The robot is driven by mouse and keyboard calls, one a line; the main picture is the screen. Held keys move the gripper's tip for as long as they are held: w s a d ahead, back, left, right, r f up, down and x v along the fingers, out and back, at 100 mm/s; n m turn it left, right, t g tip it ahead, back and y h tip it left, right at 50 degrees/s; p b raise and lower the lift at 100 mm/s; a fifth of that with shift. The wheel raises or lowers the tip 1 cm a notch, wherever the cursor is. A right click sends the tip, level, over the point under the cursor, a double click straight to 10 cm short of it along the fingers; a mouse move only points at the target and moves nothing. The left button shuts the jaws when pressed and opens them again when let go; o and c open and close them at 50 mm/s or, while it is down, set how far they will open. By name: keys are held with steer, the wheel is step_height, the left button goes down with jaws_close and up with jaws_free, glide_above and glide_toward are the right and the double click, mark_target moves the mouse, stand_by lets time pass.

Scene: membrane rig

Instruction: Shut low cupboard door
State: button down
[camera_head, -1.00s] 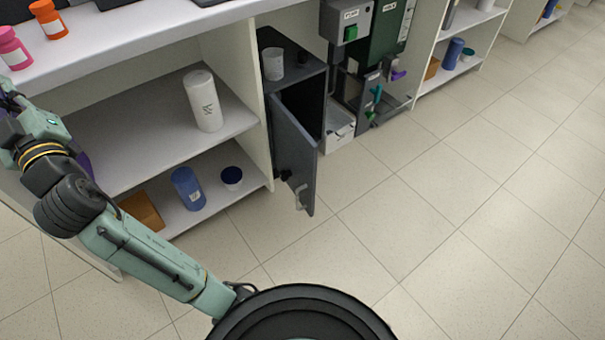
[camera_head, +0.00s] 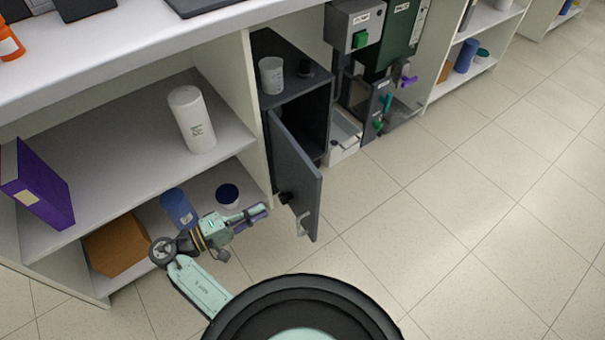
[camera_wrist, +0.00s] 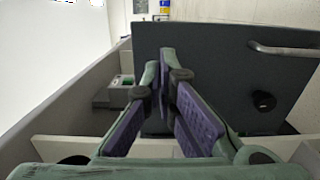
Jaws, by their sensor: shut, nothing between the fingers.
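The low cupboard (camera_head: 312,95) is a dark grey box under the bench. Its door (camera_head: 298,172) hangs open, swung out toward the floor, with a light metal handle (camera_head: 302,226) near its lower free edge. My gripper (camera_head: 262,210) is shut and empty, to the left of the door near its lower part, and appears apart from it in the head view. In the wrist view the door (camera_wrist: 215,65) fills the space beyond my shut fingers (camera_wrist: 162,75), with its handle (camera_wrist: 285,48) at upper right. Whether the fingertips touch the door cannot be told.
Left of the cupboard, open shelves hold a white bottle (camera_head: 192,120), a purple binder (camera_head: 38,186), a blue container (camera_head: 178,208) and an orange-brown box (camera_head: 117,246). A beaker (camera_head: 271,75) stands on the cupboard. Floor (camera_head: 430,230) to the right is clear.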

mark_target(313, 185)
steer(key=x, duration=1.3)
steer(key=shift+w+d+r, duration=0.1)
steer(key=shift+d, duration=0.3)
steer(key=shift+d, duration=0.15)
